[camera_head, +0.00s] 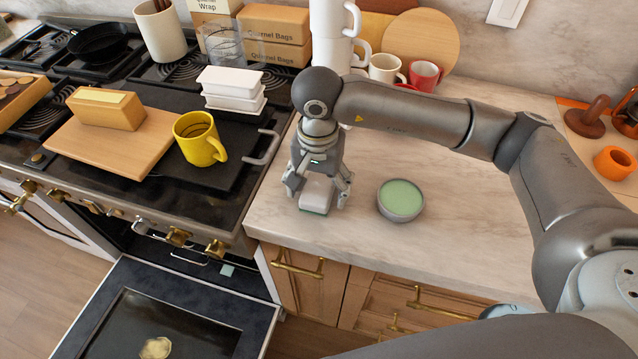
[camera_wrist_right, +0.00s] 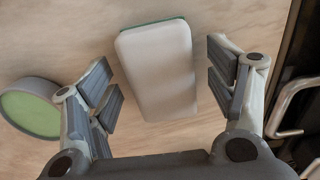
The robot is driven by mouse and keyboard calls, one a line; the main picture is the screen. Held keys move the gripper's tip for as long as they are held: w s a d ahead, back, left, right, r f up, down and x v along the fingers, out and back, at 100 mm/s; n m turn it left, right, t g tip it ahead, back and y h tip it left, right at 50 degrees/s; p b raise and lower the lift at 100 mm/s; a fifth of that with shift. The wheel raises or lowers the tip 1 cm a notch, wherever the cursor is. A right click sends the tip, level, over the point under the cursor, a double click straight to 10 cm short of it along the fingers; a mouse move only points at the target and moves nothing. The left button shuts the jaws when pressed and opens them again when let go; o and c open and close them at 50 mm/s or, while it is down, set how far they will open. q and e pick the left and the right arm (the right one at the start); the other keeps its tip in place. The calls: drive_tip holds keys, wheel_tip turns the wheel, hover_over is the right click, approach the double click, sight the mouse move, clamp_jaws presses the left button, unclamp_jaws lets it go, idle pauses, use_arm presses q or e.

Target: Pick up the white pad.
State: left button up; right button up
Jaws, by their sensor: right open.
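The white pad (camera_head: 315,194) lies on the marble counter, left of the round green-topped tin. It has a thin green layer along its lower edge. In the right wrist view the pad (camera_wrist_right: 158,68) lies between my open fingers, with a gap on both sides. My right gripper (camera_head: 318,193) points down over the pad, fingers apart on either side of it, and covers part of it in the head view. The right gripper (camera_wrist_right: 160,88) holds nothing. My left gripper is not in view.
The round tin (camera_head: 400,200) stands close to the right of the gripper. The stove with a tray handle (camera_head: 262,148) and a yellow mug (camera_head: 200,139) is to the left. Mugs (camera_head: 386,68) stand behind. The counter (camera_head: 450,190) right of the tin is clear.

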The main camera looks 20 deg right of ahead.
drive_tip(key=shift+f, duration=0.45)
drive_tip(key=shift+c, duration=0.3)
drive_tip(key=c, duration=0.9)
drive_tip(key=shift+r, duration=0.1)
drive_tip(key=shift+w+r+b, duration=0.1)
drive_tip(key=shift+r+b, duration=0.45)
drive_tip(key=a+r+b, duration=0.1)
drive_tip(key=a+r, duration=0.3)
drive_tip(key=s+a+r+b, duration=0.1)
drive_tip(key=a+r+b, duration=0.1)
drive_tip(key=a+r, duration=0.2)
drive_tip(key=a+r+b, duration=0.1)
drive_tip(key=a+r, duration=0.2)
drive_tip(key=a, duration=0.3)
drive_tip(key=shift+s+r+b, duration=0.15)
drive_tip(key=shift+r+b, duration=0.2)
drive_tip(key=shift+r, duration=0.05)
